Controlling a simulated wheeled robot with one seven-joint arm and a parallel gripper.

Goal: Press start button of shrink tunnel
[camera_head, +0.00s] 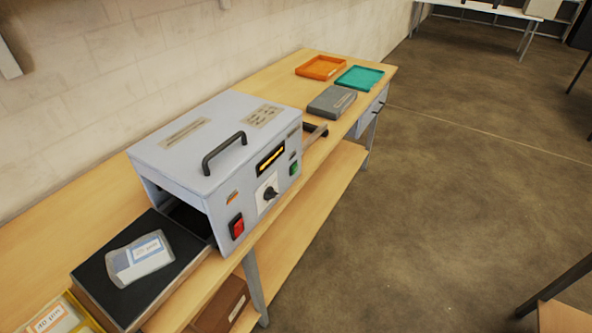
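The shrink tunnel (190,155) is a pale grey box on a wooden workbench, with a black handle (224,151) on its lid. Its front panel carries a red switch (237,227), a dark knob (270,193), a lit orange display (270,158) and a small green button (294,168) near the right end. Which of these is the start button cannot be read from the labels. A grey labelled packet (135,263) lies on the black infeed belt (102,272) at the tunnel's open left end. My gripper is not in view.
The workbench (273,78) runs along a pale wall, with a lower shelf (300,222). Beyond the tunnel are a grey box (331,102), an orange tray (321,66) and a teal tray (359,78). Open floor (440,190) lies in front; another table stands at bottom right.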

